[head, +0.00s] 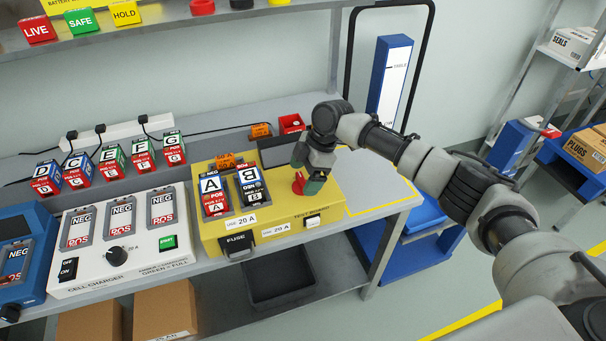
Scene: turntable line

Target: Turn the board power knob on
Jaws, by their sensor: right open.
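The yellow test board (325,210) sits on the grey bench. It carries battery blocks A (212,195) and B (252,190) and a black fuse holder (237,246) on its front. A red part (298,183), which looks like the power knob, shows at the board's right half. My right gripper (308,184) reaches in from the right, pointing down, open, with its fingers at this red part. The fingers partly cover it, so I cannot tell whether they touch it or which way it is turned. My left gripper is not in view.
Left of the board stands a white cell charger (125,245) with a black knob. Behind it is a row of several battery blocks (110,165). A red bin (291,123) sits behind the board. Bare bench (375,180) lies to its right, and a shelf (180,22) runs above.

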